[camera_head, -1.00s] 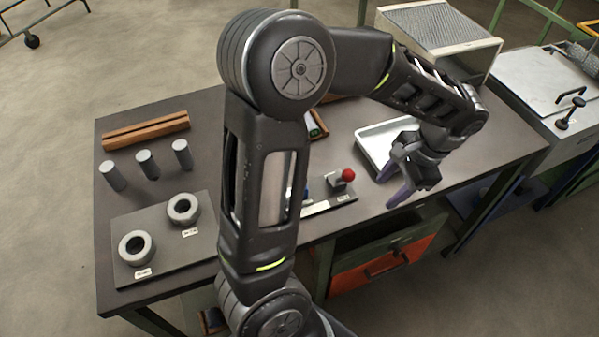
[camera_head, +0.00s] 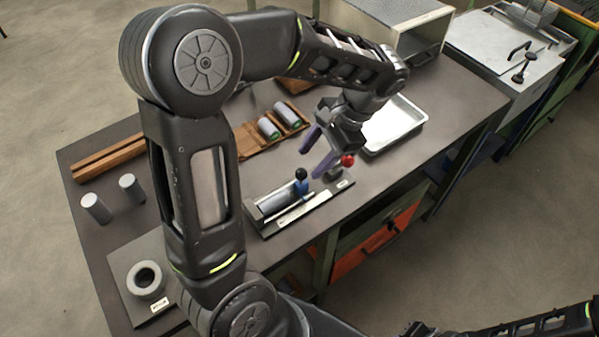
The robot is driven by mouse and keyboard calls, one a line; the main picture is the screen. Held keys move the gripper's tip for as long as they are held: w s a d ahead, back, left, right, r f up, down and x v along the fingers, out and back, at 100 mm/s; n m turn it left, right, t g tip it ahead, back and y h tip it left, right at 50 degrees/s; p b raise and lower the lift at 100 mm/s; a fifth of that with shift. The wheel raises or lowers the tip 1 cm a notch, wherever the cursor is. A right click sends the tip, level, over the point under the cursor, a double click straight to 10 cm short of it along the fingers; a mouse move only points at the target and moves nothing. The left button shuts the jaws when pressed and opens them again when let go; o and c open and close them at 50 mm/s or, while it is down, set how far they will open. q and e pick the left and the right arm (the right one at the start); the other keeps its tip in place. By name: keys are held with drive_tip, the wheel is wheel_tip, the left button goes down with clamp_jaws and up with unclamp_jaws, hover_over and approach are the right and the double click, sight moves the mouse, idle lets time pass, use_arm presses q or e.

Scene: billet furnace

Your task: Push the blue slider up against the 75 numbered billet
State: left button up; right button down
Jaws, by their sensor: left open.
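The blue slider (camera_head: 301,188) with its black ball knob stands on a dark gauge fixture (camera_head: 322,201) with a pale scale strip. A grey billet (camera_head: 274,202) lies in the fixture just left of the slider; I cannot read its number or tell whether they touch. A red knob (camera_head: 347,160) marks the fixture's right end. My left gripper (camera_head: 315,152) is open and empty, its purple fingers pointing left above the fixture, near the red knob and apart from the slider. Part of my right arm, perhaps its gripper (camera_head: 416,329), shows at the bottom edge; its fingers are not clear.
Two billets (camera_head: 268,128) lie in a wooden rack behind the fixture. Two upright billets (camera_head: 97,208) and a wooden block (camera_head: 108,158) stand at the left. A ring (camera_head: 146,280) sits on a plate in front. A white tray (camera_head: 395,128) is right of my left gripper.

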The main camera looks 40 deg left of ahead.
sight(303, 170)
use_arm(q)
drive_tip(key=x, duration=0.7)
drive_tip(key=shift+d, duration=0.1)
drive_tip(key=shift+c, duration=0.3)
drive_tip(key=shift+r, duration=0.1)
clamp_jaws()
drive_tip(key=shift+w, duration=0.1)
idle(0.7)
